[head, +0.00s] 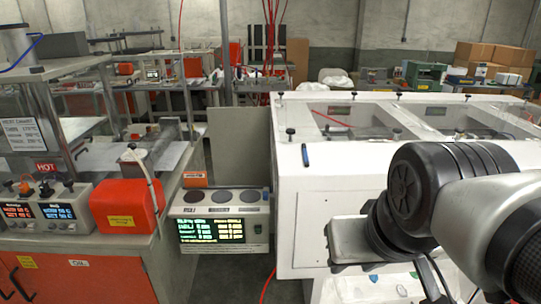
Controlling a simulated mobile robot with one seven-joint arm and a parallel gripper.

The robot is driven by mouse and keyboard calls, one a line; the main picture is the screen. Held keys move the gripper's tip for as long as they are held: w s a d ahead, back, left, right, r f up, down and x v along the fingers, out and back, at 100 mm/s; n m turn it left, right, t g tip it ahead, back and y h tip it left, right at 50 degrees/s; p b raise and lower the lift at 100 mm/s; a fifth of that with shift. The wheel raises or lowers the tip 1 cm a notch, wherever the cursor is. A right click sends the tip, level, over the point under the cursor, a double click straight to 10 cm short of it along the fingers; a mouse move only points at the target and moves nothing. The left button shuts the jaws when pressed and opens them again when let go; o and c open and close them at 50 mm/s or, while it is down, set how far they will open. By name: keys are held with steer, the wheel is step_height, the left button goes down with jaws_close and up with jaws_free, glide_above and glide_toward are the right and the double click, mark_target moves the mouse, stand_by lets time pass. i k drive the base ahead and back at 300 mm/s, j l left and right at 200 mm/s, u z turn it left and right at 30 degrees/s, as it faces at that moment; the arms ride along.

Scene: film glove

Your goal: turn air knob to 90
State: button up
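No knob has a label I can read as air. Several dark knobs (47,188) sit on top of the control boxes at the far left, above red and blue number displays (58,211). My arm reaches in from the right edge, and its end, which seems to be my gripper (358,242), is a pale grey block in front of the white glove box (305,215). I cannot make out its fingers, or anything held. It is well to the right of the control boxes, with a gap of floor and other equipment between them.
A panel with three dark discs and a green-text display (212,231) stands left of the glove box. Cardboard boxes (490,55) are at the back right.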

mark_target(265, 195)
steer(key=i+j, duration=0.25)
steer(key=i, duration=0.15)
steer(key=i+j, duration=0.25)
steer(key=i, duration=0.15)
steer(key=i+j, duration=0.2)
steer(key=i, duration=0.2)
steer(key=i+j, duration=0.15)
steer(key=j+z, duration=0.2)
steer(key=j, duration=0.15)
steer(key=k+j+z, duration=0.15)
steer(key=j, duration=0.2)
steer(key=i, duration=0.05)
